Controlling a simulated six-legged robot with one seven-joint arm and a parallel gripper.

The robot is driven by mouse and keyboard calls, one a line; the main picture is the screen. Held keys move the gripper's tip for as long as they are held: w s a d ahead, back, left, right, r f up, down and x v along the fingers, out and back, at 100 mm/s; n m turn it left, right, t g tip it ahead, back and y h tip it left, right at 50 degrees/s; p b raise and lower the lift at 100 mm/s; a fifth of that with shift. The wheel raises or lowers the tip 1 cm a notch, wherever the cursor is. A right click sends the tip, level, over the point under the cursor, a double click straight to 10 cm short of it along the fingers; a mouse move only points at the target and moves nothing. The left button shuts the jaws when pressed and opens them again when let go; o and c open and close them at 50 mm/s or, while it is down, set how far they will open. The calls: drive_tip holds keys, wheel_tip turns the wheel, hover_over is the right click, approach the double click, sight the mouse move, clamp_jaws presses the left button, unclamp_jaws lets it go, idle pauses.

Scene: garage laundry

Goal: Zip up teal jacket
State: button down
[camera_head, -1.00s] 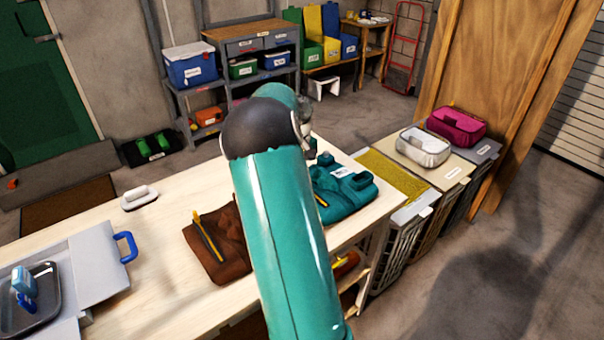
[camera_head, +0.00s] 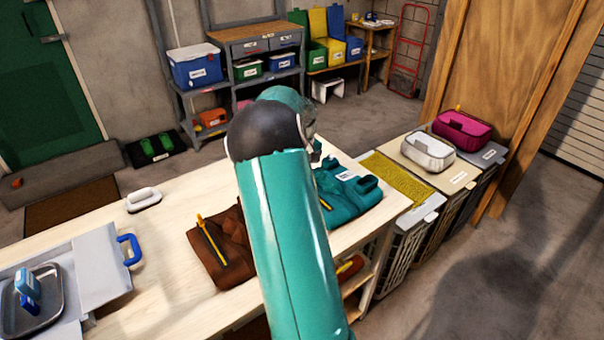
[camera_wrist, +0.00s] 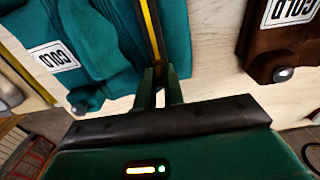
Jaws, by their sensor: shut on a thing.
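The teal jacket (camera_head: 356,204) lies flat on the wooden workbench, partly hidden behind my arm in the head view. In the wrist view the jacket (camera_wrist: 104,40) fills the upper left, with a white COLD label and a yellow-edged zip line (camera_wrist: 149,28) running down to my gripper. My gripper (camera_wrist: 160,74) is at the lower end of this zip line, its two fingers close together. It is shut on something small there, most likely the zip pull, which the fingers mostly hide. In the head view my arm hides the gripper.
A brown garment (camera_head: 217,262) with a yellow zip lies left of the teal jacket. A white-handled brush (camera_head: 143,199) and a metal tray (camera_head: 48,312) are farther left. Lidded hampers (camera_head: 412,238) stand beyond the bench's right end. Bare bench lies left of the brown garment.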

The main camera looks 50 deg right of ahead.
idle(0.3)
drive_tip(key=c, duration=1.5)
unclamp_jaws()
drive_tip(key=shift+r, duration=0.15)
wheel_tip(320, 180, up, 14)
drive_tip(key=shift+f, duration=0.2)
